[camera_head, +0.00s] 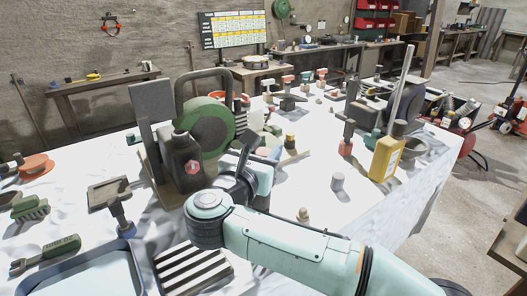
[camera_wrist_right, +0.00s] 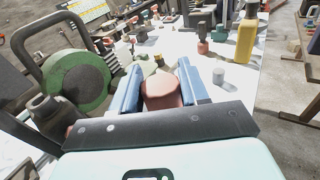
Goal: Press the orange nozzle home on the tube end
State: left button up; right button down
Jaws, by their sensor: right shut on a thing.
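My right gripper (camera_head: 266,150) is over the table's middle, beside the green reel. In the right wrist view its two blue fingers (camera_wrist_right: 157,84) are shut on a rounded, dull orange-red piece, which I take for the orange nozzle (camera_wrist_right: 162,92). The nozzle's far end is hidden. A pale green thing (camera_wrist_right: 154,66) lies just beyond the fingers; I cannot tell whether it is the tube end or whether the nozzle touches it. In the head view my arm and gripper hide most of this spot. My left gripper is not in view.
The green reel (camera_head: 207,127) and a dark bottle (camera_head: 182,162) stand close left of the gripper. A yellow bottle (camera_head: 386,158), a red-based tool (camera_head: 347,139) and a small grey cylinder (camera_head: 337,182) stand to the right. The white tabletop (camera_head: 315,205) has bare room around the cylinder.

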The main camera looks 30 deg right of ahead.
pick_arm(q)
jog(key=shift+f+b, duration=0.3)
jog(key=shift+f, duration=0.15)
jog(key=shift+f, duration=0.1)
pick_arm(e)
jog(key=shift+f, duration=0.1)
